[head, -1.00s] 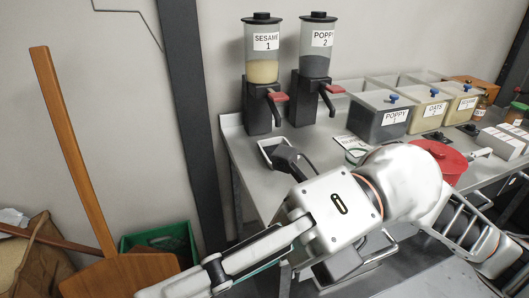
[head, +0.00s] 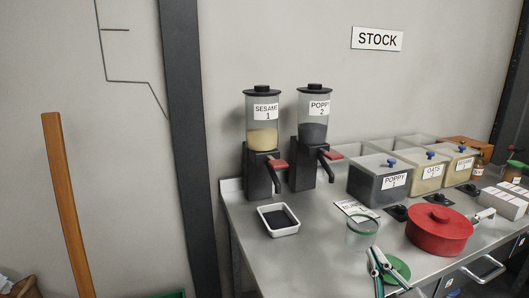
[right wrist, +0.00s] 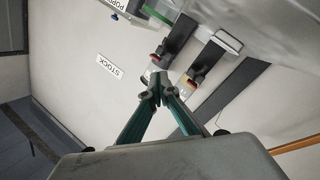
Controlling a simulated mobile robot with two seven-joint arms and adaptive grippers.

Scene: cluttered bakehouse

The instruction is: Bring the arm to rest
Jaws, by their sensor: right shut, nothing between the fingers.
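My right gripper (head: 375,252) shows at the lower edge of the head view, in front of the bench. Its teal fingers are together with nothing between them. In the right wrist view the fingertips (right wrist: 155,92) also meet, and they are empty. The rest of that arm is out of the head view. My left gripper is not in view.
The steel bench (head: 320,240) holds a white tray with dark contents (head: 279,233), a glass jar (head: 362,234), a green lid (head: 397,269) and a red lidded pot (head: 440,231). The sesame dispenser (head: 262,140), poppy dispenser (head: 313,135) and labelled bins (head: 379,181) stand behind.

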